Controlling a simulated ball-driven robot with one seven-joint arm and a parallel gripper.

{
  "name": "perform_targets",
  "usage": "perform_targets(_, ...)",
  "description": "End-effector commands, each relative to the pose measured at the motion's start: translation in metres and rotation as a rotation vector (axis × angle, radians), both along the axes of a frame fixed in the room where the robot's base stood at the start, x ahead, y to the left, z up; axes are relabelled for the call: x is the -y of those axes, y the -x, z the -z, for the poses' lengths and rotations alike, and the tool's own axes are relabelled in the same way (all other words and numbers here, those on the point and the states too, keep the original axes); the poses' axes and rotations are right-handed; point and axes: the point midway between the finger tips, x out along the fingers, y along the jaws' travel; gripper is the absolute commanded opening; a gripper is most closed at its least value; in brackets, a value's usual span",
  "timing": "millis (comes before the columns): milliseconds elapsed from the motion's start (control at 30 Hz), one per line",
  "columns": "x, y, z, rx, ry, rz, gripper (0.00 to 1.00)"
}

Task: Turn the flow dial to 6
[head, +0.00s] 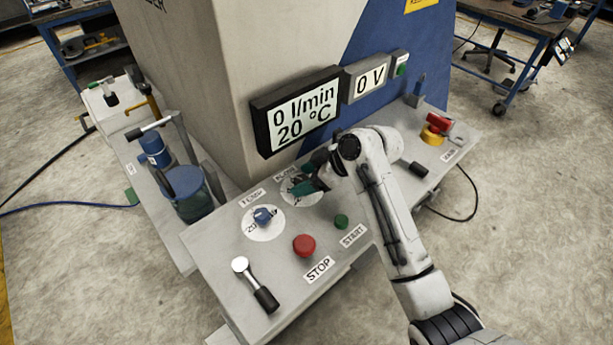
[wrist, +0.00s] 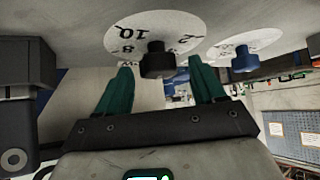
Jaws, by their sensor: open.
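The flow dial is a white numbered disc (wrist: 120,35) with a black knob (wrist: 157,62) in the wrist view; 10 and 8 are legible on it. In the head view its disc (head: 309,199) is partly covered by my gripper (head: 302,188), and the knob is hidden. My gripper's green fingers (wrist: 160,68) are open, one on each side of the black knob in the wrist picture. I cannot tell whether they touch it. The display (head: 297,112) reads 0 l/min and 20 °C.
The temp dial with a blue knob (head: 263,215) is left of the flow dial. A red stop button (head: 304,245), a green start button (head: 341,222) and a black-handled lever (head: 254,285) are nearer the front. A second display (head: 370,80) reads 0 V.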

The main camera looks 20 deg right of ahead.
Motion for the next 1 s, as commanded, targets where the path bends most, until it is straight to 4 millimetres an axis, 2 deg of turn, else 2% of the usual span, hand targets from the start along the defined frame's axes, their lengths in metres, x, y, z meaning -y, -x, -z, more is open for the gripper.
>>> perform_targets(67, 0.0001, 0.0000, -0.0002, 0.000, 0.000, 0.000, 0.67)
perform_targets(633, 0.0002, 0.0001, -0.0004, 0.000, 0.000, 0.000, 0.12)
perform_targets(767, -0.0011, 0.0008, -0.0016, -0.001, 0.001, 0.025, 0.12)
perform_targets(1000, -0.0039, 0.0029, -0.0022, -0.003, 0.000, 0.214, 0.12)
